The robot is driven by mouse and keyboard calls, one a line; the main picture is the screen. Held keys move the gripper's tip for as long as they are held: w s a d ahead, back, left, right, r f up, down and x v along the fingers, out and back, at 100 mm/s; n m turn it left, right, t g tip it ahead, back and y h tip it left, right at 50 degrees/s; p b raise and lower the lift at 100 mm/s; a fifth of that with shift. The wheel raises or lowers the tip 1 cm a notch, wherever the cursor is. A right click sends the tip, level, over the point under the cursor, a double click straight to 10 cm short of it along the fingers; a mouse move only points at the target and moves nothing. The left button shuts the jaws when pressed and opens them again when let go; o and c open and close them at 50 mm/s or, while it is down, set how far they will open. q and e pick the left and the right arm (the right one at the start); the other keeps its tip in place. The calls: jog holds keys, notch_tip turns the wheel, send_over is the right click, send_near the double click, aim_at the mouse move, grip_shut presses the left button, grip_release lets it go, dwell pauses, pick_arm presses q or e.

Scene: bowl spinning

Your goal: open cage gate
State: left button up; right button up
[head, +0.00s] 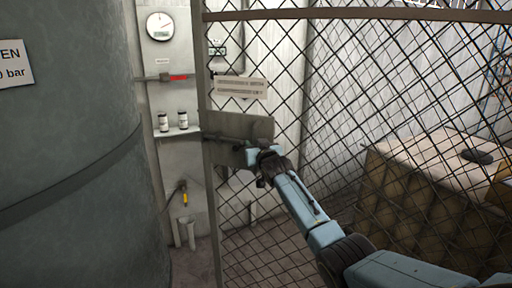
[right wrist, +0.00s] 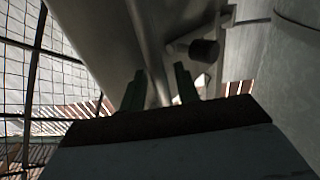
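The cage gate (head: 291,14) is a dark wire-mesh panel in a brown metal frame, filling the middle and right of the head view. A grey metal lock plate (head: 238,126) sits on its left edge. My right gripper (head: 252,157) is at the lower part of this plate. In the right wrist view, its two green fingers (right wrist: 160,74) stand apart, with a grey metal surface beyond them. A dark cylindrical knob (right wrist: 205,50) shows just right of the fingertips. I cannot tell whether the fingers touch anything. My left gripper is out of view.
A large grey tank (head: 75,150) stands at the left. A padded crate (head: 410,190) stands at the right, beyond the mesh.

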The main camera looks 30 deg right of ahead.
jog(key=shift+s, duration=0.1)
jog(key=p+v, duration=0.1)
jog(key=v, duration=1.2)
jog(key=shift+a, duration=0.1)
